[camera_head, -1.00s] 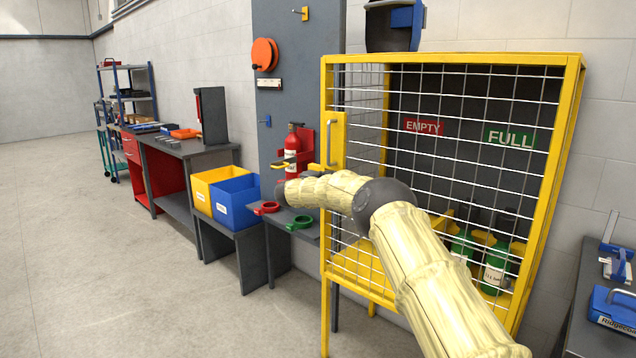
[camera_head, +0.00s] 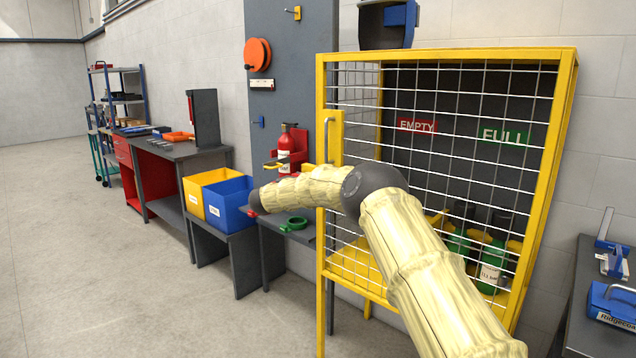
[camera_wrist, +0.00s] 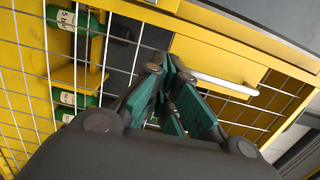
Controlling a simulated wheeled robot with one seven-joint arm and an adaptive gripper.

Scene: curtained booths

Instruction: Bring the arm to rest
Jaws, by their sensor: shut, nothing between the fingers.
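My arm (camera_head: 410,250), covered in a pale yellow sleeve, reaches forward from the bottom right and bends left at a dark joint in front of the yellow mesh cage (camera_head: 545,180). Its far end is near the low grey stand, and my gripper is not clear to see in the head view. In the wrist view my gripper (camera_wrist: 170,75) has its teal fingers together with nothing between them. Behind the fingers are the cage's wire mesh and its pale handle (camera_wrist: 215,82). I cannot tell the gap between fingers and cage.
Green cylinders (camera_head: 491,265) stand inside the cage. A green ring holder (camera_head: 294,224) is on the low stand, with a red extinguisher (camera_head: 286,150) behind it. Yellow and blue bins (camera_head: 229,203) stand left of it. A blue case (camera_head: 612,304) lies at right. The left floor is open.

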